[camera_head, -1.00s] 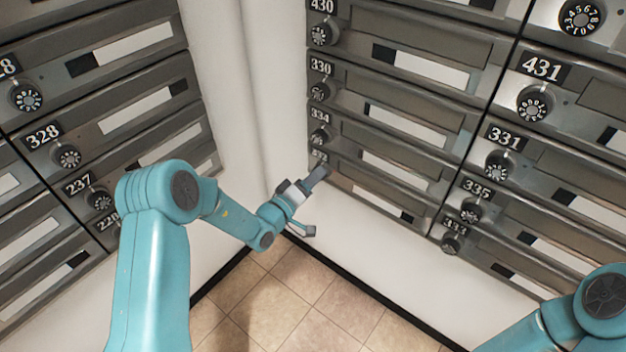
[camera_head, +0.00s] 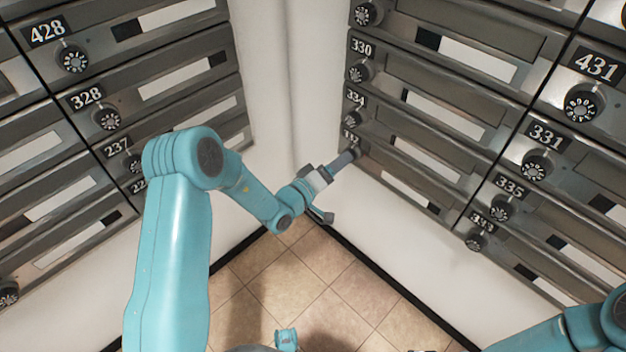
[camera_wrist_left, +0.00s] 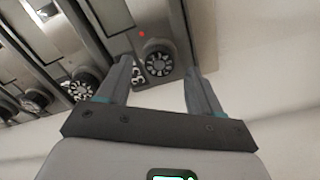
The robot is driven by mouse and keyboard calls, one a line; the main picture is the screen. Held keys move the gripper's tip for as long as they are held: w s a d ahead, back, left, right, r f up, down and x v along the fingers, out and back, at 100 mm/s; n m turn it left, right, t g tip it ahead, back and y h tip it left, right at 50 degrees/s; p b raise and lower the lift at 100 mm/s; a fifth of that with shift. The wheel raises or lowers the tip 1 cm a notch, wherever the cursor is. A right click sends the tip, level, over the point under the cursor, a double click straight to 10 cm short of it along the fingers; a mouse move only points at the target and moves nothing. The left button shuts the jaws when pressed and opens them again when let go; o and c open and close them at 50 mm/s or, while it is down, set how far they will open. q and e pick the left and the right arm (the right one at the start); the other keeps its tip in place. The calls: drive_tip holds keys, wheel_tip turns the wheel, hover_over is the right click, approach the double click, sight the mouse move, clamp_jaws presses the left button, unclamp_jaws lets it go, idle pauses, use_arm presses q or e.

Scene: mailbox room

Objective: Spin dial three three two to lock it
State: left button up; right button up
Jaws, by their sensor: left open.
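The dial (camera_wrist_left: 158,63) on the lowest box of the column is a dark round knob with a pale numbered ring. Its label (camera_wrist_left: 139,77) is partly covered by a finger in the left wrist view; the digits I can make out look like 33. In the head view that box's label (camera_head: 350,137) is small and hard to read, and the finger covers most of the dial. My left gripper (camera_head: 342,186) is open, and it also shows in the left wrist view (camera_wrist_left: 158,68) with its fingers on either side of the dial. I cannot tell whether they touch it. My right gripper is not in view.
Boxes 334 (camera_head: 356,97) and 330 (camera_head: 361,47) with their own dials sit above in the same column. A red dot (camera_wrist_left: 141,34) shows on the box face. Another mailbox bank (camera_head: 150,80) stands at left. White wall and tiled floor (camera_head: 300,275) are clear below.

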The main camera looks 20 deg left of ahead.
use_arm(q)
drive_tip(key=p+v, duration=0.1)
drive_tip(key=v, duration=1.3)
drive_tip(key=shift+p, duration=0.4)
drive_tip(key=shift+r, duration=0.1)
